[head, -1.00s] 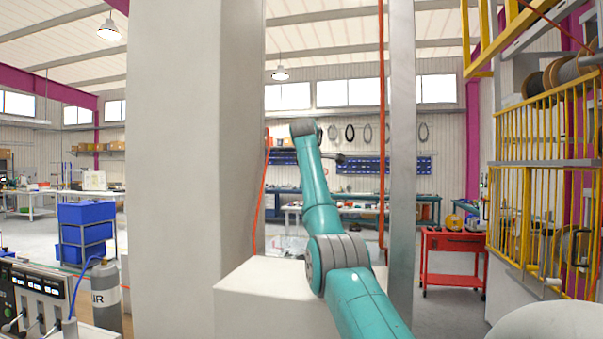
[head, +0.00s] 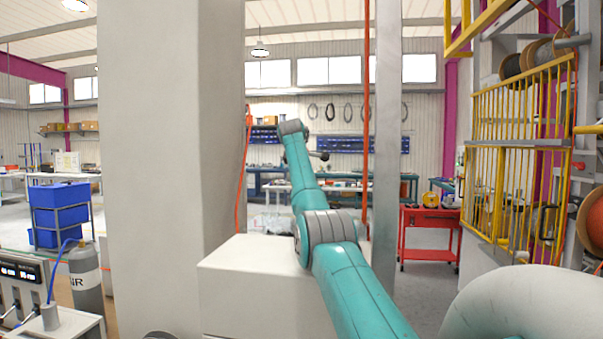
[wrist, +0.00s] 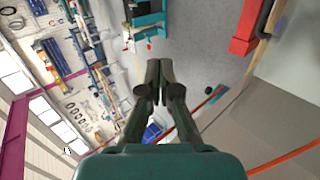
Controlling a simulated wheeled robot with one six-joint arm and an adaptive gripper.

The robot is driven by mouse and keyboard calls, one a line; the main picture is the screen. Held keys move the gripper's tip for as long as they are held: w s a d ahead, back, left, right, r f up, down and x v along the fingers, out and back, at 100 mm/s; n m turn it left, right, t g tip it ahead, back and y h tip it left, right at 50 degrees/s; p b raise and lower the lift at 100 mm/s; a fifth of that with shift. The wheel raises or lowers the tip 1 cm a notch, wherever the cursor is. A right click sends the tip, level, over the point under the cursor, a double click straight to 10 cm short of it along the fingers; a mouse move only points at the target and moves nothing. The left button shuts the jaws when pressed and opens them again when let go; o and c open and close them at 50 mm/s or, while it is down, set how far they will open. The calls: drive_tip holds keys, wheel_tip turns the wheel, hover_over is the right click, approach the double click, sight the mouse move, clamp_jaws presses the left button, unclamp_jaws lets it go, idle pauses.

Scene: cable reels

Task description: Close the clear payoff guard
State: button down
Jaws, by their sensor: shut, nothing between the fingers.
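My gripper (wrist: 159,72) is shut and empty in the wrist view, its dark fingers together over open grey floor. In the head view my teal arm reaches forward, away from the reels at the right. I cannot make out a clear guard in either view. Yellow barred guarding (head: 512,140) stands at the right of the head view, with cable reels (head: 517,62) above and behind it. An orange-red reel (head: 595,218) shows at the right edge, partly cut off. My gripper is well apart from all of these.
A big pale column (head: 170,150) and a white box (head: 260,285) stand close by my arm. A narrow grey post (head: 385,150) is just right of it. A red cart (head: 430,235) stands beyond. A gas cylinder (head: 85,280) and blue bins (head: 60,210) are at the left.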

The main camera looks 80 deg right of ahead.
idle(0.4)
drive_tip(key=v, duration=1.2)
drive_tip(key=shift+a, duration=0.15)
